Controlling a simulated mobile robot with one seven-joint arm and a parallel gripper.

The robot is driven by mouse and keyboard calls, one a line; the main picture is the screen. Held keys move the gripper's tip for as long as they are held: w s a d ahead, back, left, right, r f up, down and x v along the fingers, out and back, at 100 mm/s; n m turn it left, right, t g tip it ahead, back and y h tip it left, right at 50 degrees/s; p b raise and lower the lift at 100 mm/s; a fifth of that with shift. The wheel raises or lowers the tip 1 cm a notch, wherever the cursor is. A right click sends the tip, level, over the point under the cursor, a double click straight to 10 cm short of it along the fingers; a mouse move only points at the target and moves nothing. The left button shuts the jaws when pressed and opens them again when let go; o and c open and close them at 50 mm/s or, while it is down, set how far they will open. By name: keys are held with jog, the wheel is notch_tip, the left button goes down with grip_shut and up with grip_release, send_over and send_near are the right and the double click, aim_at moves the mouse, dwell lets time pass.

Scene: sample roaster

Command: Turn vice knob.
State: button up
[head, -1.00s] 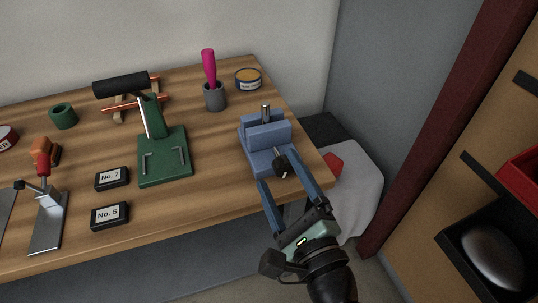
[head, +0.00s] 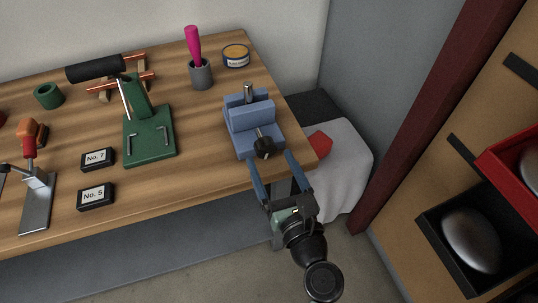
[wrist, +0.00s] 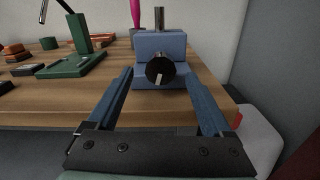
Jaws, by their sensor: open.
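The blue vice (head: 253,124) stands at the right end of the wooden bench. Its black knob (head: 264,148) sits on the front face, towards me. In the wrist view the knob (wrist: 160,71) is round and dark with a pale mark, and lies between the lines of my two fingers. My gripper (head: 275,165) is open and empty, its blue fingers pointing at the vice. The fingers reach towards either side of the knob; the wrist view shows no contact with it. A metal post (head: 249,93) rises from the vice top.
A green stand (head: 150,139) with a lever is left of the vice. A grey cup (head: 201,74) with a pink-handled tool and a round tin (head: 236,56) stand behind. A red object (head: 320,143) lies on white cloth (head: 348,165) beside the bench's right edge.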

aim_at(262, 139)
jog(key=shift+x, duration=1.25)
jog(key=shift+d, duration=0.1)
grip_shut()
